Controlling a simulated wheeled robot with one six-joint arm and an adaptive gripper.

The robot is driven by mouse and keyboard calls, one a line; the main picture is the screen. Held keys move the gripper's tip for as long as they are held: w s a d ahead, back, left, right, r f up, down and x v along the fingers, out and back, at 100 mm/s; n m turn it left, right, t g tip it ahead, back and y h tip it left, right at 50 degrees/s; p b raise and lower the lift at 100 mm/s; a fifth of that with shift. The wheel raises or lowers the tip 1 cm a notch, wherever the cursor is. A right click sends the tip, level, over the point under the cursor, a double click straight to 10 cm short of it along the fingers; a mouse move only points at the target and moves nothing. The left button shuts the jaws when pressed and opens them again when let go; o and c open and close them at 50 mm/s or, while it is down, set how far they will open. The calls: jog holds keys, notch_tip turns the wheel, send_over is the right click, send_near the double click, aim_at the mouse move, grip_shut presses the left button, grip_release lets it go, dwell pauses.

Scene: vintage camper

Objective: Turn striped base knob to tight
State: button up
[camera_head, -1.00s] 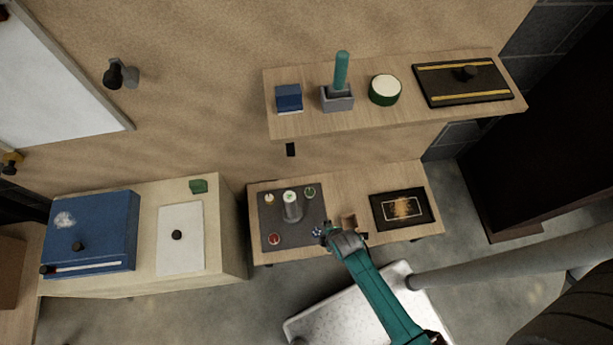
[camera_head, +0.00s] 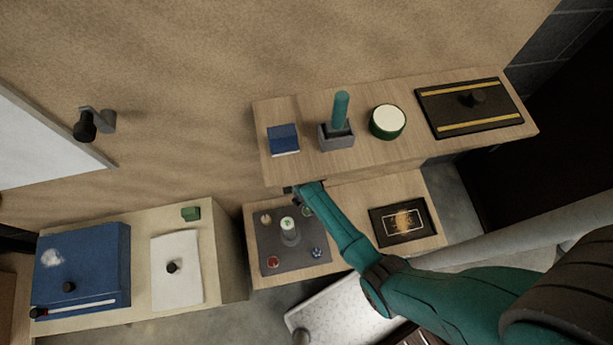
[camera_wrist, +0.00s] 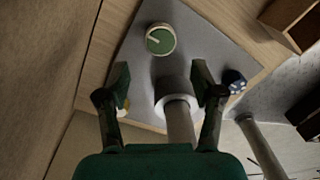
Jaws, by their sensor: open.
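A dark grey mat (camera_head: 255,240) on the lower shelf bears a central pale post (camera_head: 289,232) and several small round knobs. The blue knob (camera_head: 317,253) has white marks and also shows in the wrist view (camera_wrist: 233,80); I cannot tell clearly which base is striped. A red knob (camera_head: 273,262) and a pale yellow knob (camera_head: 266,218) are at the left. The green knob (camera_head: 307,211), partly hidden by my arm, shows a white line across its top in the wrist view (camera_wrist: 161,39).
The upper shelf (camera_head: 350,165) is close to my gripper and holds a blue box (camera_head: 283,139), a teal stick in a grey holder (camera_head: 336,137) and a green-rimmed disc (camera_head: 387,121). A black framed panel (camera_head: 402,223) lies right of the mat.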

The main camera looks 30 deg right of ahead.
aim_at(307, 211)
jog(key=shift+s+f, duration=0.15)
jog(key=shift+f, duration=3.65)
jog(key=c, duration=1.1)
